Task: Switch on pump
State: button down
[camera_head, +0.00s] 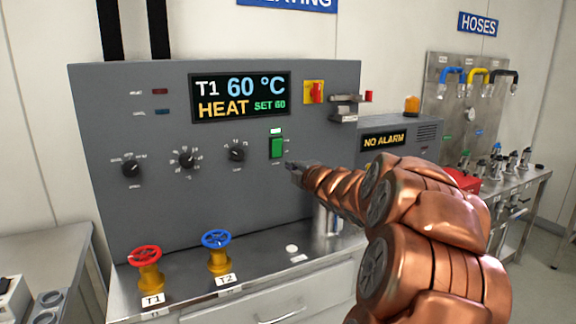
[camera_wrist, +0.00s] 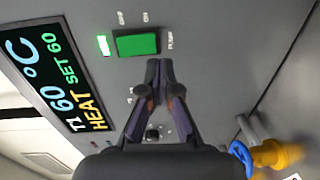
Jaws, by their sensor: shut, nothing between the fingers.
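The pump switch (camera_head: 277,147) is a green rocker on the grey panel, below the right end of the display. In the wrist view the green rocker (camera_wrist: 137,43) shows close up, with "PUMP" and "ON" printed beside it. A small lamp (camera_head: 276,131) above the switch is lit pale green; it also glows in the wrist view (camera_wrist: 103,45). My gripper (camera_head: 291,167) is shut and empty, its tips just below and right of the switch. In the wrist view my fingertips (camera_wrist: 160,68) are together beside the rocker; whether they touch the panel I cannot tell.
The display (camera_head: 241,96) reads T1 60 °C, HEAT, SET 60. Black knobs (camera_head: 187,158) sit left of the switch. A red valve wheel (camera_head: 146,258) and a blue one (camera_head: 217,239) stand on the bench below.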

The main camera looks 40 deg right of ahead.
jog(key=v, duration=0.7)
jog(key=shift+a+f+b, duration=0.15)
jog(key=shift+f+b, duration=0.25)
jog(key=shift+f, duration=0.25)
jog(key=s+a+f+m+g+y+p, duration=0.1)
jog(key=s+a+f+m+g+p, duration=0.15)
jog(key=a+f+m+g, duration=0.55)
jog(key=s+a+f+m+g+p, duration=0.1)
jog(key=s+a+f+m+g, duration=0.25)
jog(key=a, duration=0.75)
jog(key=s+a+f+m+g+y+p, duration=0.1)
jog(key=s+a+f+g+y, duration=0.1)
jog(key=s+a, duration=0.8)
jog(key=s+a+f+m+g+y+p, duration=0.1)
jog(key=s+a+f+g+y, duration=0.1)
jog(key=s+a, duration=0.8)
jog(key=shift+s+f+m+g+y, duration=0.35)
jog(key=shift+s+f+g, duration=0.5)
jog(key=shift+g, duration=0.4)
jog(key=shift+s+r, duration=0.1)
dwell(0.8)
